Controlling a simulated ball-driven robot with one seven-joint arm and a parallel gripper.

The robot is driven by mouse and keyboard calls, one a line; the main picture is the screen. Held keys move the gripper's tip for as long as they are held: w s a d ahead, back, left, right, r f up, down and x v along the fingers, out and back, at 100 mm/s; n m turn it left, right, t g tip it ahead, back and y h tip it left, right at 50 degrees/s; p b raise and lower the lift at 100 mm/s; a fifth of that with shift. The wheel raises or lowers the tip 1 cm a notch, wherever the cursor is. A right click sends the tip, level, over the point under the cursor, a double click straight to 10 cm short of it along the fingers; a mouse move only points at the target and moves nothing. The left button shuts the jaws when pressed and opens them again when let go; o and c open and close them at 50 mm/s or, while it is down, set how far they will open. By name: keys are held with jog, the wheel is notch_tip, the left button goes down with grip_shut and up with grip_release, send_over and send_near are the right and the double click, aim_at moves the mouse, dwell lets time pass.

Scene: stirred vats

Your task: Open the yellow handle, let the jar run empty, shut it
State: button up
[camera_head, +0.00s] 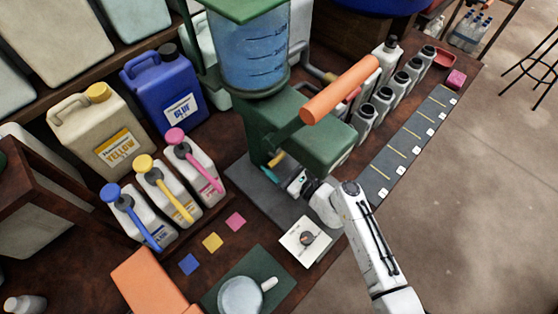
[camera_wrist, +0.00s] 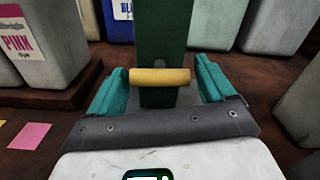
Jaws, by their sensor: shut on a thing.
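The yellow handle (camera_head: 276,160) sits low on the green stand (camera_head: 262,125), below the jar. In the wrist view the yellow handle (camera_wrist: 160,77) lies sideways across the front of the green post. My gripper (camera_head: 291,176) is shut on it, with a teal finger at each end in the wrist view (camera_wrist: 160,85). The clear jar (camera_head: 250,52) stands on top of the stand, under a green lid. It holds blue liquid and has dark level marks. The outlet under the jar is hidden.
A jug (camera_head: 242,296) stands on a green mat at the front. Bottles with blue, yellow and pink pumps (camera_head: 168,190) stand at left, before large canisters (camera_head: 105,130). An orange bar (camera_head: 340,90) juts out above my gripper. Several grey bottles (camera_head: 383,98) line the right.

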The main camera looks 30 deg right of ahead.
jog(key=n+b, duration=0.3)
jog(key=shift+f+n, duration=0.2)
jog(key=shift+n, duration=0.1)
jog(key=n+b, duration=0.3)
jog(key=n, duration=0.1)
jog(key=shift+n+b, duration=0.3)
jog(key=n+b, duration=0.2)
jog(key=n, duration=0.1)
jog(key=shift+b, duration=0.4)
jog(key=shift+r+n+b, duration=0.2)
jog(key=shift+n+b, duration=0.85)
jog(key=shift+n, duration=0.65)
jog(key=o, duration=0.9)
